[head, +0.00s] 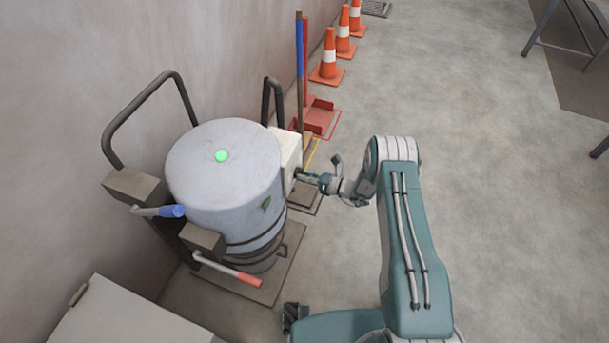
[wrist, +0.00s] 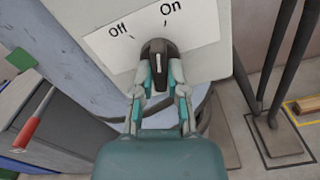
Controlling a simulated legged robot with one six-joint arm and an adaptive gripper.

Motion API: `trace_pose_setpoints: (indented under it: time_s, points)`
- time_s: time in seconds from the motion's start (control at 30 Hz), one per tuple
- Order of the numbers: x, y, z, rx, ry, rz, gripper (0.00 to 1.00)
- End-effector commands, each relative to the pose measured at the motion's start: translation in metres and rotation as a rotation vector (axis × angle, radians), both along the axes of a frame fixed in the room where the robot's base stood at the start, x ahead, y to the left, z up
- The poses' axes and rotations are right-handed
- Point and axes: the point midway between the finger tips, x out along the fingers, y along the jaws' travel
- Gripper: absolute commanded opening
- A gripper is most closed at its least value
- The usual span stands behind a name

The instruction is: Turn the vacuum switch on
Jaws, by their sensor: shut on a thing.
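The vacuum is a grey drum (head: 225,185) with a lit green spot (head: 221,156) on its lid. A pale switch box (head: 287,148) is on its right side. In the wrist view, the box's white label (wrist: 190,22) reads Off at left and On at right. Below it is a dark rotary switch (wrist: 158,48) with a white pointer line. The line stands about upright, nearer the On mark than the Off mark. My gripper (wrist: 158,82) is shut on the switch, one finger on each side.
Two levers, one with a blue grip (head: 172,211) and one with a red grip (head: 249,279), stick out at the drum's front. A red dustpan (head: 318,116) and orange cones (head: 328,62) stand along the wall.

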Motion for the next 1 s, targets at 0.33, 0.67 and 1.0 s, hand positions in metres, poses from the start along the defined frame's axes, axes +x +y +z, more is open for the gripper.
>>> trace_pose_setpoints:
  time_s: [0.33,0.67,1.0]
  points:
    - [0.0027,-0.0002,0.001,0.055,0.155,-0.005,0.0]
    - [0.0036,-0.0007,0.001,0.069,0.194,-0.008,0.0]
    - [0.0043,-0.001,0.0012,0.069,0.193,-0.009,0.41]
